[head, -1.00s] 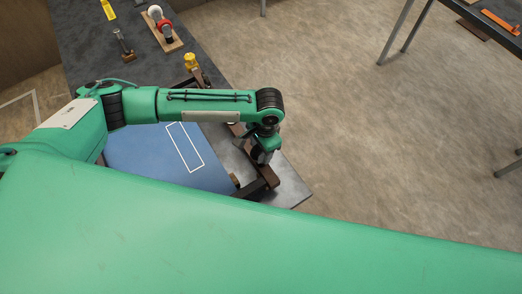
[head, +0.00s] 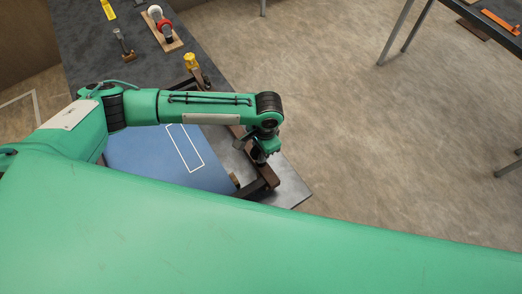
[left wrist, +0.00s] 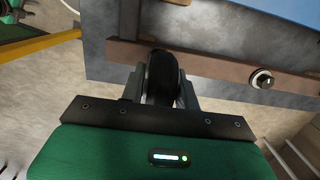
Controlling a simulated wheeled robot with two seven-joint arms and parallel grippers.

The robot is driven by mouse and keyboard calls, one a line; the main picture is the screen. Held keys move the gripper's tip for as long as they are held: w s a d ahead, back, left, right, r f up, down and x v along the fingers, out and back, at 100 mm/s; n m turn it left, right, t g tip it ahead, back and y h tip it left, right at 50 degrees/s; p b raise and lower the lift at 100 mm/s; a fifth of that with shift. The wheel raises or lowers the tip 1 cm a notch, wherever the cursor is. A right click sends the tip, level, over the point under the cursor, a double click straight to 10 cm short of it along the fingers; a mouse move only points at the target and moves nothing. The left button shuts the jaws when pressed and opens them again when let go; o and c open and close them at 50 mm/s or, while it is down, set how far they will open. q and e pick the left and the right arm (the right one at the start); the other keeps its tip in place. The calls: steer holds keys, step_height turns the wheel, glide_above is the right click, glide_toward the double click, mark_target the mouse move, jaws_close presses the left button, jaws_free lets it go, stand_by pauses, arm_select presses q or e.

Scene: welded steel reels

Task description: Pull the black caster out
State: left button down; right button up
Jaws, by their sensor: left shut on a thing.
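The black caster (left wrist: 161,78) shows in the left wrist view as a dark wheel between the two grey fingers of my left gripper (left wrist: 160,88). The fingers are shut on it from both sides. It sits at the brown bar of the frame (left wrist: 225,68); I cannot tell whether it is still seated there. In the head view my left gripper (head: 262,155) points down over the brown frame (head: 265,178) at the table's right edge, and the caster is not clearly visible. My right gripper is not in view.
A blue mat (head: 160,160) with a white outlined rectangle lies left of the frame. A yellow clamp-like piece (head: 191,62) and a wooden board with a red and white item (head: 163,28) are farther back on the dark table (head: 90,50). Open floor lies to the right.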

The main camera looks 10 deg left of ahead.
arm_select(q)
steer(key=shift+r, duration=0.65)
steer(key=shift+r, duration=5.45)
